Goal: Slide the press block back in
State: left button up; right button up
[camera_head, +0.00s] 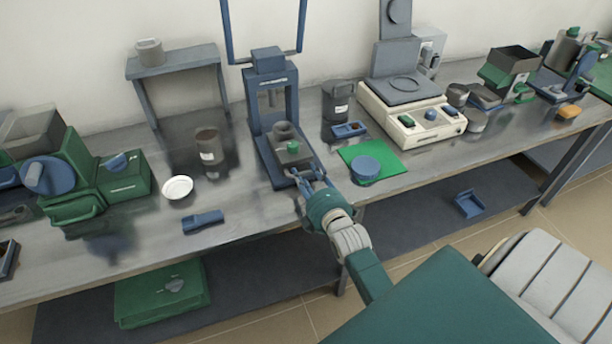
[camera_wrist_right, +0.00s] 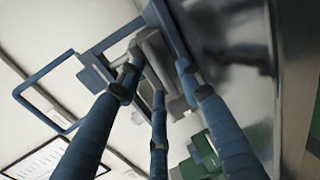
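The blue press (camera_head: 270,90) stands upright near the middle of the bench, with its long handle raised at the back. A grey press block (camera_head: 287,157) with a green knob sits low at the front of its frame, on the blue base. My right gripper (camera_head: 310,180) is just in front of the block, at the bench's front edge. Its blue fingers are spread apart in the right wrist view (camera_wrist_right: 158,72), with grey and blue press parts beyond the tips. I cannot tell whether a finger touches the block. My left gripper is not in view.
A green mat (camera_head: 385,152) with a blue round lid lies to the right of the press. A dark jar (camera_head: 208,146), a white dish (camera_head: 177,188) and a blue tool (camera_head: 203,221) are to the left. A balance (camera_head: 410,108) stands further right.

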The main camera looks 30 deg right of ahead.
aim_at(292, 150)
jog(key=shift+w, duration=0.2)
jog(key=shift+c, duration=0.2)
grip_shut()
jog(key=shift+w, duration=0.1)
jog(key=b+x, duration=0.1)
jog(key=x, duration=0.2)
jog(key=r+b+x, duration=0.1)
jog(key=x, duration=0.3)
jog(key=b+x, duration=0.1)
jog(key=x, duration=0.3)
jog(key=shift+w+r, duration=0.1)
jog(key=shift+r, duration=0.2)
jog(key=shift+w+d+b, duration=0.1)
jog(key=shift+w+b, duration=0.15)
jog(key=shift+b, duration=0.05)
jog(key=shift+r, duration=0.35)
